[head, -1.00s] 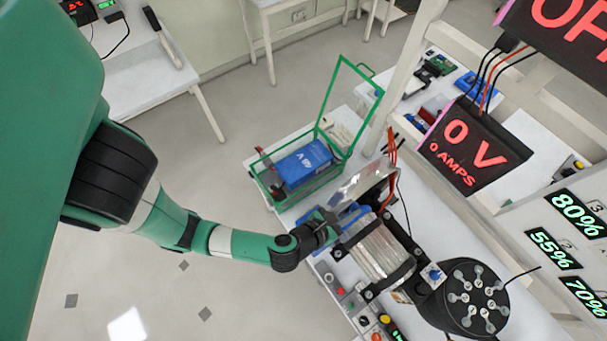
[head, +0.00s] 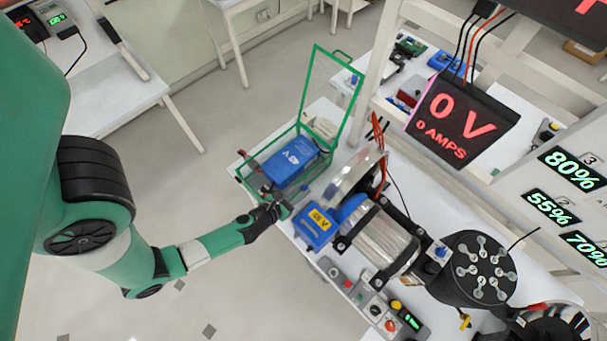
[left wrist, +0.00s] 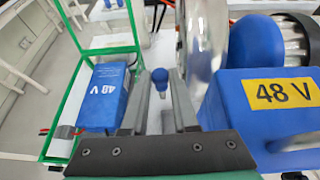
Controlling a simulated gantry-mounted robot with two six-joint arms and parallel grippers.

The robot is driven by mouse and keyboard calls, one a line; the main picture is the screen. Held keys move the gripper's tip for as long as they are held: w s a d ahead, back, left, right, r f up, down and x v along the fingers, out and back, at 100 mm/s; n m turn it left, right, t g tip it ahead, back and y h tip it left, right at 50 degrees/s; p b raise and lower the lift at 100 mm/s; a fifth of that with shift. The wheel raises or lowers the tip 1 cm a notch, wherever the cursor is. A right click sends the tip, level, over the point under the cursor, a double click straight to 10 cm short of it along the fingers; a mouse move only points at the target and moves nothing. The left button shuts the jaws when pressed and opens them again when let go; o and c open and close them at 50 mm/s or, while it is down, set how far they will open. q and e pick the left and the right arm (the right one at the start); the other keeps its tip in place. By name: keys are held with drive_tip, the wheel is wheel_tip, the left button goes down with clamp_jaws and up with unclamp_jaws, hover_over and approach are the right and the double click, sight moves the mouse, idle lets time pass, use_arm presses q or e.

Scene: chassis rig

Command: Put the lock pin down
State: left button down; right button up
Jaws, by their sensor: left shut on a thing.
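My left gripper (head: 281,209) is at the near edge of the bench, between the green frame and the blue 48 V block (head: 315,226). In the left wrist view its two fingers (left wrist: 160,92) point forward, with a small blue round knob (left wrist: 160,75) on a short stem between the tips. I take this knob to be the lock pin, held in the jaws. In the head view the pin is too small to make out. The 48 V block stands just right of the gripper and also shows in the left wrist view (left wrist: 275,105). My right gripper does not show.
A metal disc (head: 352,172) and motor rig (head: 383,243) stand to the right. Control boxes (head: 375,308) line the front edge.

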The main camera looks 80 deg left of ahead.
use_arm(q)
wheel_tip(320, 180, down, 24)
drive_tip(key=b, duration=2)
drive_tip(key=shift+r, duration=0.3)
drive_tip(key=shift+f, duration=0.25)
drive_tip(key=c, duration=0.7)
unclamp_jaws()
drive_tip(key=shift+r, duration=0.1)
